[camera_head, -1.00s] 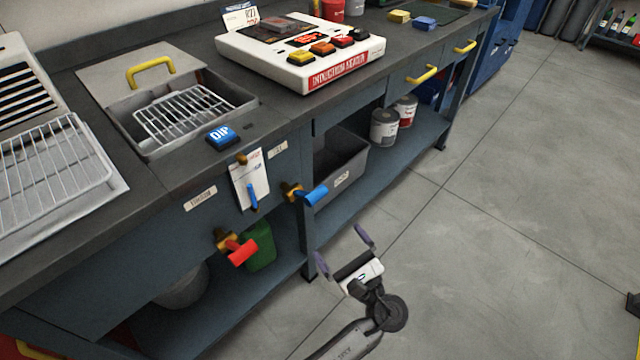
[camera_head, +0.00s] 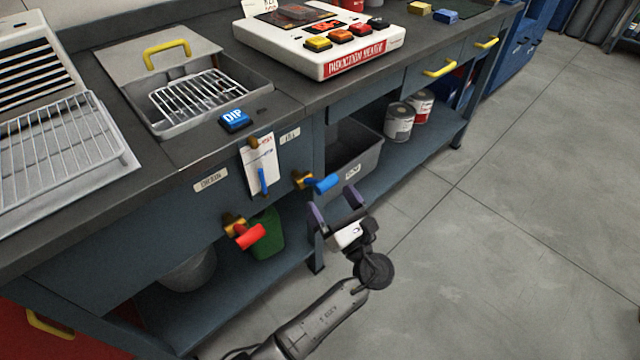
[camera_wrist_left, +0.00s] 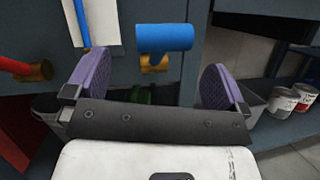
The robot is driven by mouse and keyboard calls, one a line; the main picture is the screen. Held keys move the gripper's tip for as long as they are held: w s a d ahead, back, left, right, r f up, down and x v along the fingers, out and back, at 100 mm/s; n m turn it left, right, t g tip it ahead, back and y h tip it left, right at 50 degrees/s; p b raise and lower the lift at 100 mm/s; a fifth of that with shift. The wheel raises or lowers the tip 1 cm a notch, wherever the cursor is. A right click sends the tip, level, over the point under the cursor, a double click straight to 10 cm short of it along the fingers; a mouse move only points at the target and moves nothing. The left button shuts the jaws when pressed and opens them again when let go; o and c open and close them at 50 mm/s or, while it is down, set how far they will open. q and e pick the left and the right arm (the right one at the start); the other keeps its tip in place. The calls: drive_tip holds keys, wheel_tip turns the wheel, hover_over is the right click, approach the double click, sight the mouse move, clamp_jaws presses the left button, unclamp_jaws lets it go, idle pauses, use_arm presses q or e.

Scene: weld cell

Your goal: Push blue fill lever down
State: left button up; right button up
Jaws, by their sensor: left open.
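The blue fill lever (camera_head: 327,183) sticks out from a brass valve on the bench front, under a small label that seems to read FILL. It points outward, roughly level. My left gripper (camera_head: 333,200) is open and empty, just below and in front of the lever in the head view. In the left wrist view the blue lever (camera_wrist_left: 164,38) shows ahead, between the two purple finger pads (camera_wrist_left: 155,85) and beyond them. The gripper appears apart from it. My right gripper is not in view.
A red lever (camera_head: 250,236) on the DRAIN valve is to the lower left. A clipped paper with a blue pen (camera_head: 262,180) hangs left of the blue lever. A grey bin (camera_head: 352,150) and cans (camera_head: 399,122) stand on the lower shelf. The floor at right is clear.

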sight(319, 180)
use_arm(q)
drive_tip(key=shift+b+x, duration=0.6)
drive_tip(key=shift+x, duration=2.1)
drive_tip(key=c, duration=1.1)
drive_tip(key=shift+c, duration=0.2)
